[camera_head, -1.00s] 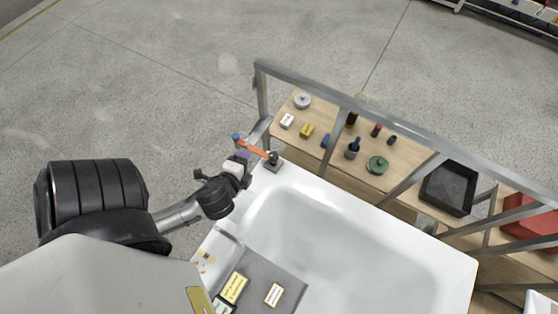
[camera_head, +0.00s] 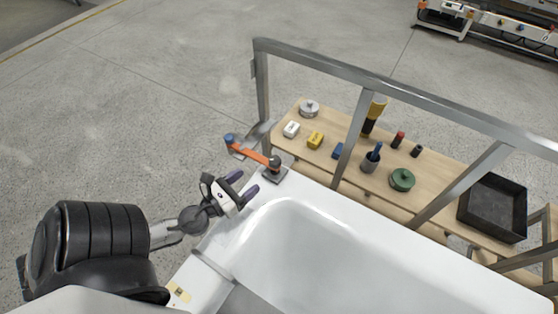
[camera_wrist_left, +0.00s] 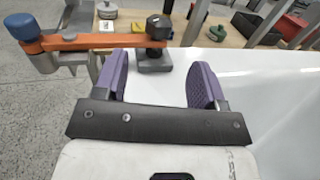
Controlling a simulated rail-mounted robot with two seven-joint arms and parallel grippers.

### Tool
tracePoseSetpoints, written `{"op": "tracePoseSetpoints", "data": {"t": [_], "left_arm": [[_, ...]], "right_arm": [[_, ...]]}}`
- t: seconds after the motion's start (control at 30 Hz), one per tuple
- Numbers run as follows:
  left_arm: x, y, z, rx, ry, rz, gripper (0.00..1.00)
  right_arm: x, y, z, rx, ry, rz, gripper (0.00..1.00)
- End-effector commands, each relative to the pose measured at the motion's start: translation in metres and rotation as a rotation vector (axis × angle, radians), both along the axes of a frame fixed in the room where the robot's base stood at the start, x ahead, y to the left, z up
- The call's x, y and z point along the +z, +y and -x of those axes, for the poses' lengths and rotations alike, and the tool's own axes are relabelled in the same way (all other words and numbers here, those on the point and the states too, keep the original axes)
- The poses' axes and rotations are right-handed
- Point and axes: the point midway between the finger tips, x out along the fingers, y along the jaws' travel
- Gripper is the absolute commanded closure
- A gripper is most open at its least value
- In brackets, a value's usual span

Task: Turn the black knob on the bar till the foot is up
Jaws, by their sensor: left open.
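The orange bar (camera_head: 250,154) sits at the tub's far left corner, with a blue cap (camera_head: 230,139) at its outer end. The black knob (camera_head: 274,161) is at its other end, above a dark grey block (camera_head: 275,176) on the white rim. In the left wrist view, the black knob (camera_wrist_left: 158,27) stands ahead, between the lines of the fingers. My left gripper (camera_head: 243,184) is open and empty, its purple fingers pointing at the knob and apart from it. I cannot tell which part is the foot or whether it is up. My right gripper is not in view.
A grey metal rail (camera_head: 400,97) runs behind the white tub (camera_head: 330,245). Beyond it, a wooden bench (camera_head: 330,122) holds a yellow block (camera_head: 315,140), a green round piece (camera_head: 402,180) and a black tray (camera_head: 493,208). The tub's inside is clear.

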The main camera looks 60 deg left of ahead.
Motion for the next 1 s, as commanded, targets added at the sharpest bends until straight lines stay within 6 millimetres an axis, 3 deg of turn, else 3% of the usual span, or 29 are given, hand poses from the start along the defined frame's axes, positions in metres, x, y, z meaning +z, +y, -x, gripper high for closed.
{"op": "tracePoseSetpoints", "data": {"t": [0.3, 0.6, 1.0], "left_arm": [[0.004, 0.013, -0.052, -0.004, -0.002, -0.007, 0.36], [0.002, 0.026, -0.101, -0.001, -0.002, -0.005, 0.36], [0.000, 0.033, -0.127, -0.001, 0.001, -0.002, 0.36]], "right_arm": [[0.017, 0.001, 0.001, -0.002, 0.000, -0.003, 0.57], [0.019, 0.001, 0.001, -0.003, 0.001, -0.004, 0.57], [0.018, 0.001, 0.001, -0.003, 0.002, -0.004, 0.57]]}}
